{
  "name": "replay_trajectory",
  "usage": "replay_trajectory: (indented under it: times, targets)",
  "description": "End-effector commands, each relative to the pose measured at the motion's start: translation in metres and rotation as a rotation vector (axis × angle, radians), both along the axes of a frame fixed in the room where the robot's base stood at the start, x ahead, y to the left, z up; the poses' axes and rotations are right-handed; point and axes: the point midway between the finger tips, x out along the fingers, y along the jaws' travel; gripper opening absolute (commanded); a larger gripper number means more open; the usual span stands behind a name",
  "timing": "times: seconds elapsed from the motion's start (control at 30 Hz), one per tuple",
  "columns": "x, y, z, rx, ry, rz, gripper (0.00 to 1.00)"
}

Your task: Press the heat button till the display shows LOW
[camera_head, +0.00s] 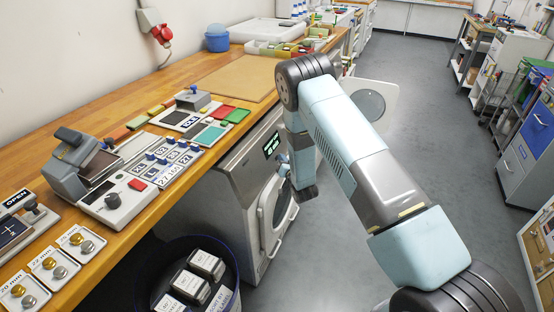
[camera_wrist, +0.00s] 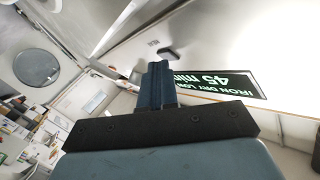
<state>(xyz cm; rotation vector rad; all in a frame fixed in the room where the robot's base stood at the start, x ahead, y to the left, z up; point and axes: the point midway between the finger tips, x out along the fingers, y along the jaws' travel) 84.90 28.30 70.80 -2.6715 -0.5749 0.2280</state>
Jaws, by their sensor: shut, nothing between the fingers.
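The dryer (camera_head: 236,190) stands under the left bench, its front facing right. Its dark display (camera_head: 271,146) glows green; in the wrist view the display (camera_wrist: 225,83) is upside down, partly behind my fingers, and seems to read IRON DRY LOW and 45 min. A small dark grey button (camera_wrist: 168,53) sits on the pale panel beside it, with a small label too small to read. My gripper (camera_wrist: 159,65) is shut and empty, its fingertips close to this button; I cannot tell whether they touch. In the head view my gripper (camera_head: 285,167) is at the dryer's front, just below the display.
The dryer's round door (camera_head: 368,104) seems to stand open behind my arm. The wooden bench (camera_head: 160,210) above carries several devices and tags. A dark bin (camera_head: 232,262) with several boxes stands left of the dryer. The grey floor (camera_head: 450,180) to the right is clear.

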Motion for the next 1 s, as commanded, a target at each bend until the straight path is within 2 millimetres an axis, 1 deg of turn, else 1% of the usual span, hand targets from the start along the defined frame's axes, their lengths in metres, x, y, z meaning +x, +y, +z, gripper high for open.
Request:
replay_trajectory:
  times: [0.4, 0.77, 1.0]
  targets:
    - [-0.005, -0.012, 0.005, 0.0, 0.0, 0.001, 0.0]
    - [-0.006, -0.014, 0.005, 0.0, 0.0, 0.0, 0.0]
    - [-0.01, -0.027, 0.01, 0.0, 0.0, -0.001, 0.0]
